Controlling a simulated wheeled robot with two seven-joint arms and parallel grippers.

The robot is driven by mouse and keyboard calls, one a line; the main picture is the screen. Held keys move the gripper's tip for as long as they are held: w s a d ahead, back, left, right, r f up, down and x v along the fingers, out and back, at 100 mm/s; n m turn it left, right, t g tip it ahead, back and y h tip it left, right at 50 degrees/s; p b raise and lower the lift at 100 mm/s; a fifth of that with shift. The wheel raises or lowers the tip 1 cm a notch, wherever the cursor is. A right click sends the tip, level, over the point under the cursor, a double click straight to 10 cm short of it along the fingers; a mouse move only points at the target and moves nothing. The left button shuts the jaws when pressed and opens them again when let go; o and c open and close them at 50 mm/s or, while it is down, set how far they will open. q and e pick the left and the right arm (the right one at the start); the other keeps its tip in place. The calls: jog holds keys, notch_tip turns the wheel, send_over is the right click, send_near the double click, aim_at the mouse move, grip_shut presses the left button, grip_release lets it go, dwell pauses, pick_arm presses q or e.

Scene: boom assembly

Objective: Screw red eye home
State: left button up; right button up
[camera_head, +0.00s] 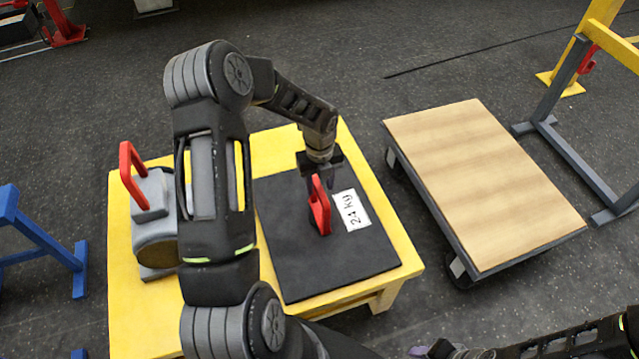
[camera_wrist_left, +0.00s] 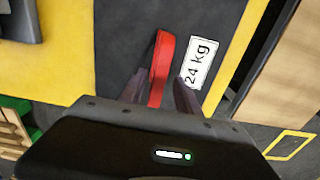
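The red eye (camera_head: 320,207) is a red loop standing on a black plate (camera_head: 290,265) that bears a white "24 kg" label (camera_head: 351,210). The plate lies on a yellow table (camera_head: 395,235). My left gripper (camera_head: 321,181) is over the red eye from above. In the left wrist view, the red eye (camera_wrist_left: 161,60) shows between the two dark fingers of my left gripper (camera_wrist_left: 161,80), with narrow gaps beside it, so the fingers look open. Whether they touch it is hard to tell. My right gripper (camera_head: 440,351) is partly cut off at the bottom edge.
A grey block with a red handle (camera_head: 133,175) stands at the table's left, partly hidden by my left arm. A wood-topped cart (camera_head: 485,180) is to the right. A yellow and grey frame (camera_head: 575,140) stands at far right, blue stands (camera_head: 40,240) at left.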

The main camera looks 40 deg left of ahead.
pick_arm(q)
notch_tip(320, 180, up, 8)
jog(key=shift+f, duration=0.1)
dwell(0.6)
dwell(0.4)
